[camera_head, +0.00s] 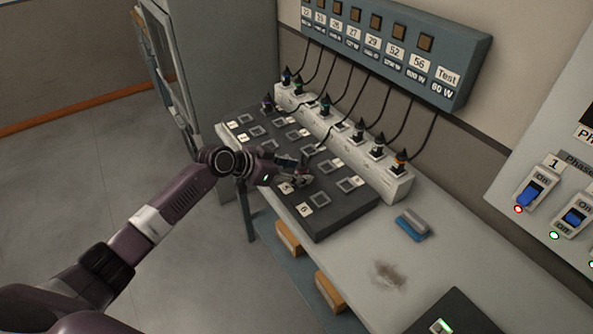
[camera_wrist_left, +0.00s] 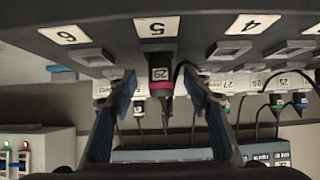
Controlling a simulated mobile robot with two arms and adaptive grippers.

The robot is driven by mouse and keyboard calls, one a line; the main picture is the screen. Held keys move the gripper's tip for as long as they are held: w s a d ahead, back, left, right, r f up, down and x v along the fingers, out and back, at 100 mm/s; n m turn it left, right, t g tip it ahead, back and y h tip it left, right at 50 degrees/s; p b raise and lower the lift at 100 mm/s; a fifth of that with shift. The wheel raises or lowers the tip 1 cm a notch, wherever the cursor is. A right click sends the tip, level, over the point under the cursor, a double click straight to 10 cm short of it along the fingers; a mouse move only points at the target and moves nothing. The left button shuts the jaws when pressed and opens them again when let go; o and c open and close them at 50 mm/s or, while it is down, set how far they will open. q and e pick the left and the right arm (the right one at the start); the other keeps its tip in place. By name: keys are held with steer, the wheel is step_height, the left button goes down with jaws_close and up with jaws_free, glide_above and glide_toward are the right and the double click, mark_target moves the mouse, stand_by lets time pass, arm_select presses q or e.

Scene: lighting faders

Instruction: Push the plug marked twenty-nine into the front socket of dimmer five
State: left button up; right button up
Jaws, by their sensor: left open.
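The plug marked 29 (camera_wrist_left: 160,74), dark with a pink ring and a cable, stands at the front socket of dimmer five in the left wrist view. It is beside the 5 label (camera_wrist_left: 157,27), which also shows in the head view (camera_head: 286,188). The plug hides the socket, so I cannot tell how deep it sits. My left gripper (camera_head: 304,174) is open over the dark dimmer block (camera_head: 345,221). In the left wrist view its fingers (camera_wrist_left: 160,84) stand apart, one on each side of the plug. My right gripper is not in view.
A white socket strip (camera_head: 398,188) with several plugs and cables runs behind the block, below a grey label panel (camera_head: 452,95). A blue-grey brush (camera_head: 412,225) lies on the bench (camera_head: 440,260) to the right. Empty sockets sit on either side of the plug.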

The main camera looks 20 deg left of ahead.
arm_select(q)
steer(key=v, duration=1.2)
steer(key=s+a+f+n+y, duration=0.1)
steer(key=a+f+n+y, duration=0.15)
steer(key=f, duration=0.65)
steer(key=s+a+f+n+y, duration=0.1)
steer(key=s+a+f, duration=0.15)
steer(key=f, duration=0.65)
steer(key=s+a+f+n+y, duration=0.15)
steer(key=a+f, duration=0.25)
steer(key=f, duration=0.5)
steer(key=s+f+n+g, duration=0.1)
steer(key=s+f+g, duration=0.1)
steer(key=s+f, duration=0.6)
steer(key=s+d+f+g+y, duration=0.2)
steer(key=s+d+f+g, duration=0.15)
steer(key=s+f, duration=1.5)
steer(key=s+d+f+g, duration=0.1)
steer(key=s+d, duration=0.3)
steer(key=s, duration=0.5)
steer(key=s+d+f+g, duration=0.1)
steer(key=s+d+f, duration=0.3)
steer(key=s, duration=0.6)
steer(key=shift+s+d+m, duration=0.3)
steer(key=shift+d+m, duration=0.1)
steer(key=shift+d, duration=0.15)
